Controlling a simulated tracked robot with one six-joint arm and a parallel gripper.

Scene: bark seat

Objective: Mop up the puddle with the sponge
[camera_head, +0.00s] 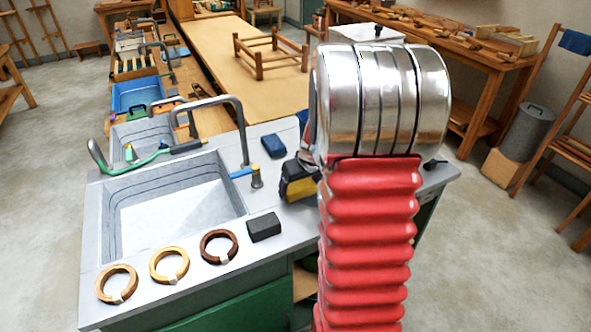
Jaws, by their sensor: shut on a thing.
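My gripper (303,166) shows only in part at the left edge of my arm, low over the grey worktop. It is shut on a yellow-and-dark block (299,189), which looks like the sponge. The block is at or just above the worktop; I cannot tell whether it touches. My arm hides the right side of the gripper and the worktop behind it. I cannot make out the puddle; part of the worktop is hidden by my arm.
A sink (170,205) with a tall tap (243,130) lies to the left. A blue block (273,146) and a black block (264,227) flank the gripper on the worktop. Several wooden rings (168,264) lie along the front edge. A long table (225,65) stands behind.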

